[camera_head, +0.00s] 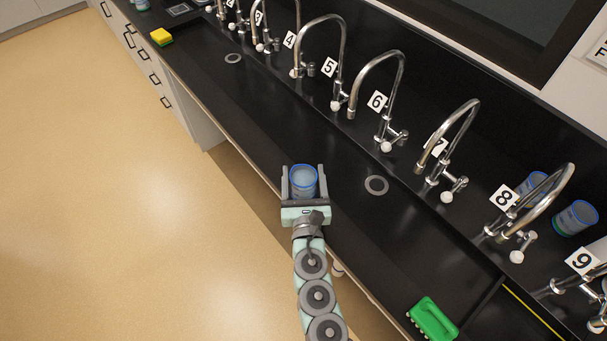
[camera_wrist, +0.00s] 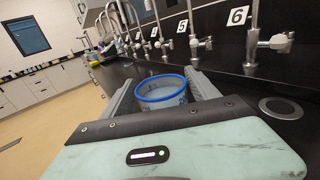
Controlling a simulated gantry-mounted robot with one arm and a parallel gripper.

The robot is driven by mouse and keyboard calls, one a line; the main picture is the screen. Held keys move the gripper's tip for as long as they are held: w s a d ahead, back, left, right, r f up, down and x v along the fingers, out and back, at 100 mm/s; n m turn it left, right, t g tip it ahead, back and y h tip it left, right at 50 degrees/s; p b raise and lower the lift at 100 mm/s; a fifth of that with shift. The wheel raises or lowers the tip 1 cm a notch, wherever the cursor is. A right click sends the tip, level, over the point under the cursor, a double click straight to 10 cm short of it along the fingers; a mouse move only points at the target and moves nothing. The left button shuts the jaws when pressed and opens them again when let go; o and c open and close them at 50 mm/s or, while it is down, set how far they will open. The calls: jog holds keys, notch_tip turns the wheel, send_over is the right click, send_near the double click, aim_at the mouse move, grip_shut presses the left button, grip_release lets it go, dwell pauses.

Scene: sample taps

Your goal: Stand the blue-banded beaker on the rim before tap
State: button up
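A clear beaker with a blue rim (camera_head: 303,182) sits upright between the fingers of my gripper (camera_head: 304,183), which looks shut on it from both sides. In the wrist view the beaker's blue rim (camera_wrist: 161,88) shows between my gripper's two grey fingers (camera_wrist: 162,95); its lower part is hidden. The beaker is over the front part of the black sink bench, roughly across from taps 5 and 6. I cannot tell whether its base touches the bench. The curved chrome taps stand in a row behind, with number cards such as 5 (camera_head: 329,67) and 6 (camera_head: 377,101).
Two more blue-rimmed beakers (camera_head: 575,218) (camera_head: 533,186) stand at the back near tap 8. A green rack (camera_head: 433,318) lies at the front right and a yellow sponge (camera_head: 161,37) at the far left. A drain (camera_head: 376,185) lies right of my gripper. The trough between is clear.

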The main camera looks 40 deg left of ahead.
jog(key=shift+o, duration=0.9)
jog(key=shift+r, duration=0.15)
jog(key=shift+s+d, duration=0.1)
jog(key=shift+d, duration=0.1)
jog(key=v, duration=1.1)
jog(key=shift+s+d+p, duration=0.2)
jog(key=shift+s+p, duration=0.05)
jog(key=shift+p, duration=0.05)
